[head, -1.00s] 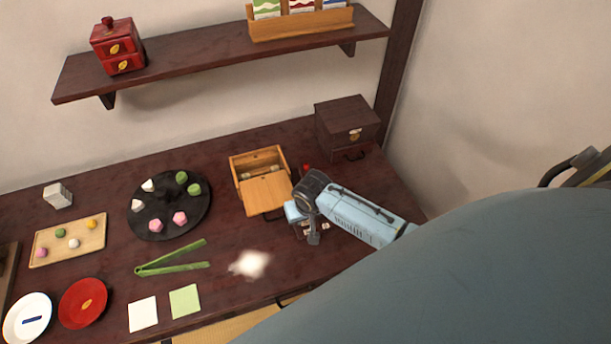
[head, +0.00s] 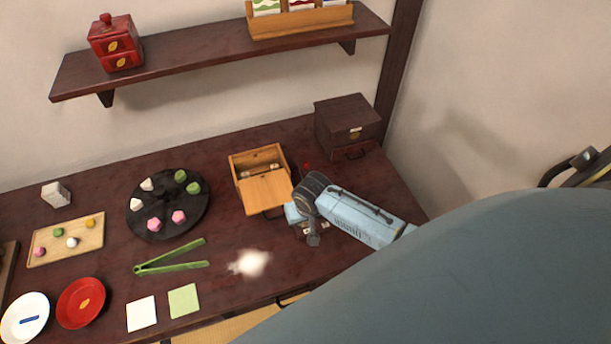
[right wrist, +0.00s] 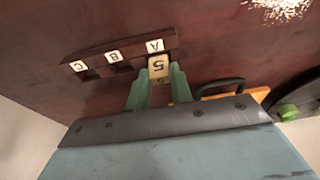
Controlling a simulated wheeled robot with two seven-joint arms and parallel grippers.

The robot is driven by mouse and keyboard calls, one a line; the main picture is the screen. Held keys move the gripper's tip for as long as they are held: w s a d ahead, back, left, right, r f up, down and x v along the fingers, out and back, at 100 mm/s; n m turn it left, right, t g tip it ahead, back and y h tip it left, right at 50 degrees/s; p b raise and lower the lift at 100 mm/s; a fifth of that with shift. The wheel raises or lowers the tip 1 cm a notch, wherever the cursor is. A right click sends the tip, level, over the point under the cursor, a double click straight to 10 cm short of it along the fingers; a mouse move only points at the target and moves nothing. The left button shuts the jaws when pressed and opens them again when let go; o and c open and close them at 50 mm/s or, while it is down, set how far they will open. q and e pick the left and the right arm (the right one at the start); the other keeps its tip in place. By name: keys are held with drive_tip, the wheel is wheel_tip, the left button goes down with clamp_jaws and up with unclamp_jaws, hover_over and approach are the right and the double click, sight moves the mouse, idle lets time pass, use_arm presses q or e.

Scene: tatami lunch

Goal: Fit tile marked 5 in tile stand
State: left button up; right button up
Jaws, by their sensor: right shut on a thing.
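The pale tile marked 5 (right wrist: 159,68) is between the green fingers of my right gripper (right wrist: 158,88) in the right wrist view. The gripper is shut on it. The dark tile stand (right wrist: 97,62) has slots labelled A, B and C. The tile is at the slot by label A, close against the stand; I cannot tell whether it is fully seated. In the head view my right gripper (head: 303,228) is low at the right part of the table and hides most of the stand and the tile. My left gripper is not in view.
An open wooden box (head: 265,192) stands just left of the gripper, with a dark drawer box (head: 347,128) behind. A round black tray (head: 168,222), green tongs (head: 172,262) and a bright white patch (head: 250,263) lie further left. A shelf (head: 215,52) hangs above.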

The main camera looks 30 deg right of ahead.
drive_tip(key=shift+f+b, duration=0.4)
drive_tip(key=shift+f, duration=0.3)
drive_tip(key=o, duration=1)
drive_tip(key=shift+o, duration=0.2)
drive_tip(key=shift+r, duration=0.1)
drive_tip(key=p+v, duration=0.3)
drive_tip(key=v, duration=1)
drive_tip(key=shift+s+r, duration=0.1)
